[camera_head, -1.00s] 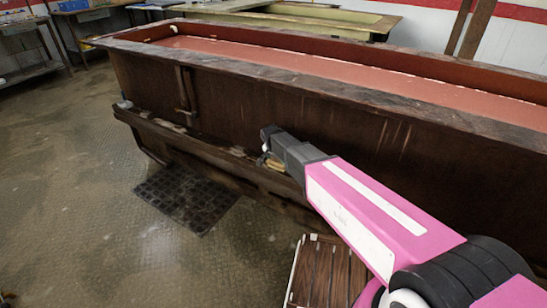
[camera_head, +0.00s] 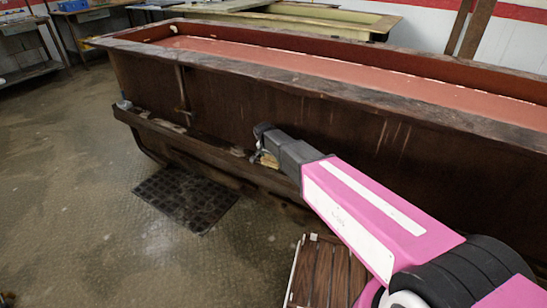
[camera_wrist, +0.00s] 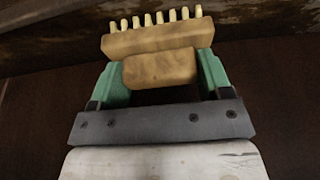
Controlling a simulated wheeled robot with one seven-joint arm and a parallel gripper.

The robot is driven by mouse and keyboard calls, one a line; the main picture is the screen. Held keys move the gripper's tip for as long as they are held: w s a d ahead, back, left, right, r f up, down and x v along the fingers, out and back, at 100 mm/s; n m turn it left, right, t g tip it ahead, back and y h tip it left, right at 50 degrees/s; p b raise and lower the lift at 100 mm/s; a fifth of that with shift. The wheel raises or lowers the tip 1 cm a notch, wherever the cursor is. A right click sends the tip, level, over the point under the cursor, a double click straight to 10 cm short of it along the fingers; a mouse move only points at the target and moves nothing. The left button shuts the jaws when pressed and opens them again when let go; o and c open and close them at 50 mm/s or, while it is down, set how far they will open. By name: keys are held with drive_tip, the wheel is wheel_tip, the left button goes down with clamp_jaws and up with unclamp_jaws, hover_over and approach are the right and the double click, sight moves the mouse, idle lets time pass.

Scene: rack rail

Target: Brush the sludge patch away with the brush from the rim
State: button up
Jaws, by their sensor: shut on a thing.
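My gripper (camera_wrist: 161,70) is shut on the brush (camera_wrist: 152,40), with one green finger on each side of its wooden block. The brush has a wide pale wooden head, and a row of short cream bristle tufts points toward the top of the wrist view. In the head view the brush (camera_head: 268,160) is a small tan shape under my dark wrist, beside the long brown tank (camera_head: 230,105). The tank's rim (camera_head: 300,75) runs above and behind it. I cannot make out a distinct sludge patch in either view.
A ledge (camera_head: 190,145) runs low along the tank's side, close to the brush. A dark floor grate (camera_head: 185,200) lies to the left, and a slatted wooden piece (camera_head: 328,275) is below my arm. The floor on the left is open.

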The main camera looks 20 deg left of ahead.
drive_tip(key=shift+w+a+f, duration=0.1)
drive_tip(key=shift+w+a, duration=0.4)
drive_tip(key=shift+a, duration=1.3)
drive_tip(key=shift+w+a+f, duration=0.1)
drive_tip(key=shift+w+a, duration=0.45)
drive_tip(key=shift+a, duration=1.3)
drive_tip(key=shift+w+a, duration=0.5)
drive_tip(key=shift+a, duration=1.3)
wheel_tip(320, 180, up, 6)
drive_tip(key=shift+r, duration=0.1)
drive_tip(key=shift+r, duration=1.4)
